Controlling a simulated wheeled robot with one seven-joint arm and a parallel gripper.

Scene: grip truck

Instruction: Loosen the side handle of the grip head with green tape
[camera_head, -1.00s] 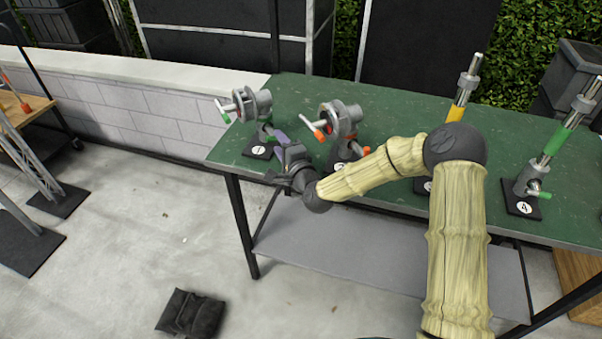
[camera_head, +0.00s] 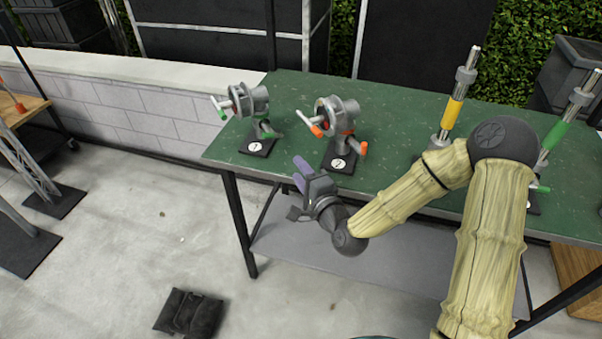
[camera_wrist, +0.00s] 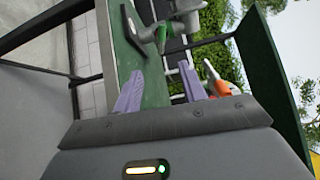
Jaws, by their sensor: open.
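The grip head with green tape (camera_head: 256,98) stands on the black base marked 1 at the left end of the green table. Its side handle (camera_head: 219,104), a pale bar with a green tip, points left. A second green-marked lever sits low on its stem. My gripper (camera_head: 301,172) is open and empty, in front of the table's front edge and to the lower right of this head, apart from it. In the wrist view my gripper (camera_wrist: 160,85) shows two purple fingers, with the green-marked grip head (camera_wrist: 178,28) beyond them at the top, partly cut off.
An orange-marked grip head (camera_head: 340,112) on base 2 stands right of the green one and also shows in the wrist view (camera_wrist: 222,85). Yellow-taped (camera_head: 452,112) and green-taped (camera_head: 556,134) poles stand farther right. The table's front edge lies close to my gripper.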

